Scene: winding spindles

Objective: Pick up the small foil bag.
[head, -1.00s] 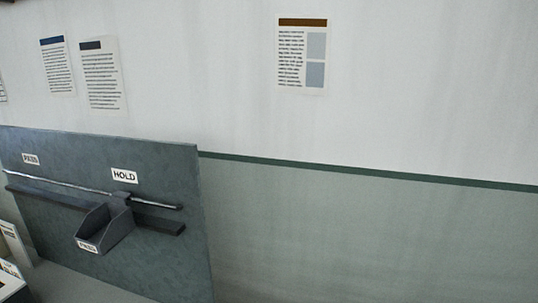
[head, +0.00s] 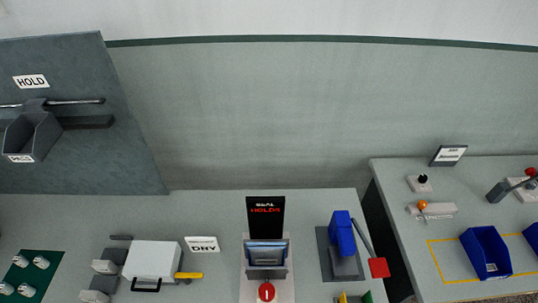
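I see no small foil bag in the head view. Neither of my grippers shows in it.
A grey bench (head: 210,215) holds a white box (head: 152,262), a DRY sign (head: 202,244), a blue-topped device (head: 342,233) and a green mat (head: 30,275). A gap separates it from the right bench (head: 400,240), which has blue bins (head: 487,252). A grey bin (head: 33,135) hangs on a panel.

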